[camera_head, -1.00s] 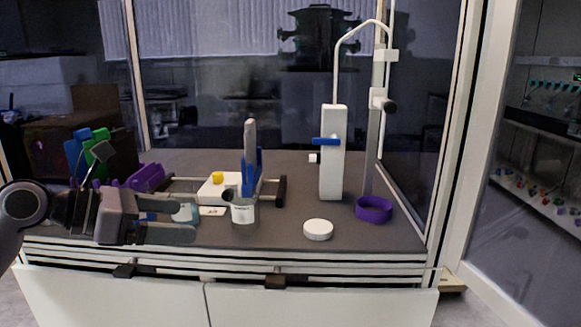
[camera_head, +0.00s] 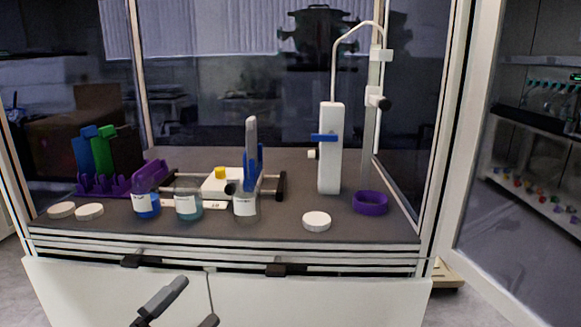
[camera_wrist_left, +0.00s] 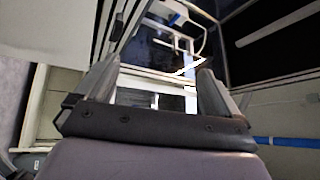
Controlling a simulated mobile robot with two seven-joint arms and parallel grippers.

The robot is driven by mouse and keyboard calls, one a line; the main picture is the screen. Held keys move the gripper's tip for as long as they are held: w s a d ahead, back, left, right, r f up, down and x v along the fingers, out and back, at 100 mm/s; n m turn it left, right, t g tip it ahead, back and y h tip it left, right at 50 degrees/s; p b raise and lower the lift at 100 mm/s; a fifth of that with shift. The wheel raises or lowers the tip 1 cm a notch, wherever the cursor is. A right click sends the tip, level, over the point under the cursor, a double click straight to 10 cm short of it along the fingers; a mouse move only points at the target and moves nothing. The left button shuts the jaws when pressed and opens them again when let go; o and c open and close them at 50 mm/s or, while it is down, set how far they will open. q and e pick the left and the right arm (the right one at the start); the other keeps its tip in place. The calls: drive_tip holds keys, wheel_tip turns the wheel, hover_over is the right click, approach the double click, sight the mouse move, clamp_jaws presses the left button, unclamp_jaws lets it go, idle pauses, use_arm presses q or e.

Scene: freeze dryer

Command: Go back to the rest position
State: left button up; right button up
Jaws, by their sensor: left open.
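My left gripper (camera_head: 193,304) is at the bottom of the head view, low in front of the white cabinet below the bench. Its two fingers are apart and nothing is between them. In the left wrist view, the same gripper (camera_wrist_left: 155,85) has its fingers spread, with the cabinet and bench edge beyond. It touches nothing that I can see. My right gripper is in neither view.
On the bench (camera_head: 270,220) stand bottles with blue liquid (camera_head: 146,207) and teal liquid (camera_head: 188,207), and another bottle (camera_head: 245,205) holding a blue-grey tool. White caps (camera_head: 316,221), a purple ring (camera_head: 370,203), a purple rack (camera_head: 120,182) and a white stand (camera_head: 330,150) are also there.

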use_arm(q)
drive_tip(key=s+a+f+n+g+y, duration=0.2)
drive_tip(key=s+f+n+y, duration=0.3)
drive_tip(key=s+f+n, duration=0.4)
drive_tip(key=s+a+f+n+g+y, duration=0.1)
drive_tip(key=s+f+n+g+y, duration=0.4)
drive_tip(key=f, duration=1.2)
drive_tip(key=s+n, duration=0.4)
drive_tip(key=n, duration=0.1)
drive_tip(key=shift+s+a+f+n, duration=0.3)
drive_tip(key=shift+a, duration=0.05)
